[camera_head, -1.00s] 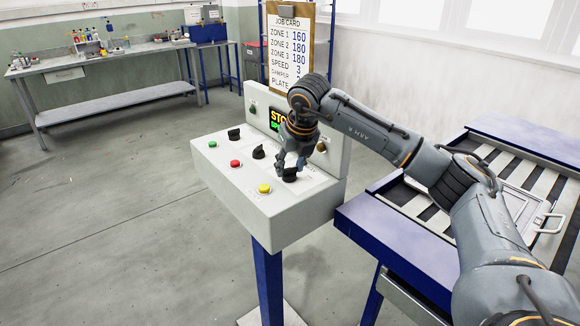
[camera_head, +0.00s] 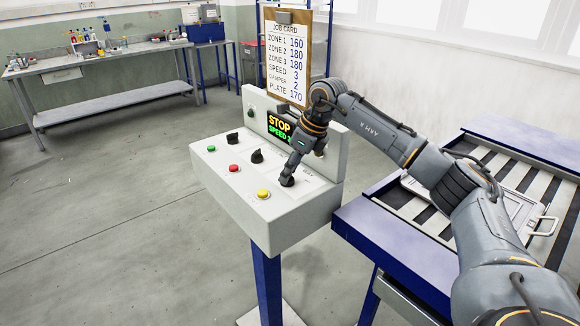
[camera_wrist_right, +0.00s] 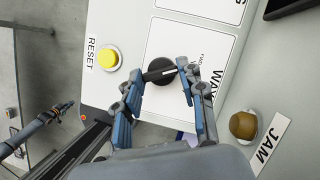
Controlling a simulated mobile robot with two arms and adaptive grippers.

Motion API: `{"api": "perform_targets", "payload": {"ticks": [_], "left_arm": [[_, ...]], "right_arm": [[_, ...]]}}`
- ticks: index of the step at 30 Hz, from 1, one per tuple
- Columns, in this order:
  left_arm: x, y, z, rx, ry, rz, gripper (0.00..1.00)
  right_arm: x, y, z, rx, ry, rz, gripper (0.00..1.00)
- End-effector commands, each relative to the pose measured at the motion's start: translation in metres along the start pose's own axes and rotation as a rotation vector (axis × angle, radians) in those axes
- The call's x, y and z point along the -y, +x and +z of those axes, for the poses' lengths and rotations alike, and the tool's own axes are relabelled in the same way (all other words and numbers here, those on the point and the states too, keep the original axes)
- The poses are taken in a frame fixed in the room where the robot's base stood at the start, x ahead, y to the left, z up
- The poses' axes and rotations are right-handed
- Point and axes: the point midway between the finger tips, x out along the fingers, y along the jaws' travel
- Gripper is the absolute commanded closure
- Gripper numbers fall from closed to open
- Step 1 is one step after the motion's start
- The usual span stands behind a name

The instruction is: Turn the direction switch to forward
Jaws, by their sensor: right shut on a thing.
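The direction switch is a black rotary knob (camera_head: 287,182) at the right end of the sloped top of a pale control box (camera_head: 228,202). In the right wrist view the knob (camera_wrist_right: 158,66) sits on a white label reading "WAY", with small print too blurred to read surely. My right gripper (camera_head: 288,175) reaches down onto the knob. Its two fingers (camera_wrist_right: 160,78) are shut on it from either side and hide part of it. A pale pointer line shows on the knob, toward the right finger. My left gripper is not seen in the head view.
Two more black knobs, (camera_head: 233,138) and (camera_head: 257,156), stand to the left. Green (camera_head: 211,148), red (camera_head: 233,168) and yellow (camera_head: 263,194) buttons line the front. A display (camera_head: 280,128) reads "STOP". A blue-edged conveyor (camera_head: 390,250) stands right.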

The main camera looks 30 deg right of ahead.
Motion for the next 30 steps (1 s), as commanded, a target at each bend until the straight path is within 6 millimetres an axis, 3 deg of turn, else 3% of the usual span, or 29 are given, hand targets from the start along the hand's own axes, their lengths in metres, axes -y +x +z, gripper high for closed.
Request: {"api": "perform_targets", "payload": {"ticks": [17, 18, 21, 30], "left_arm": [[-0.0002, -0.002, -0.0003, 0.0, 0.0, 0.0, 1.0], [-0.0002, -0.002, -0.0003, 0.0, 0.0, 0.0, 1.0], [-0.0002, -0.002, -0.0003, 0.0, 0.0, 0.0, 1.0], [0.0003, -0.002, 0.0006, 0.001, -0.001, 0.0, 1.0]], "right_arm": [[0.0007, -0.0004, 0.0002, 0.0, -0.037, 0.013, 0.92], [0.0007, -0.0004, 0.0002, 0.0, -0.037, 0.013, 0.58], [0.0006, -0.0003, 0.0001, 0.0, -0.037, 0.013, 0.38], [0.0006, -0.0005, 0.0, 0.0, -0.035, 0.013, 0.37]]}}
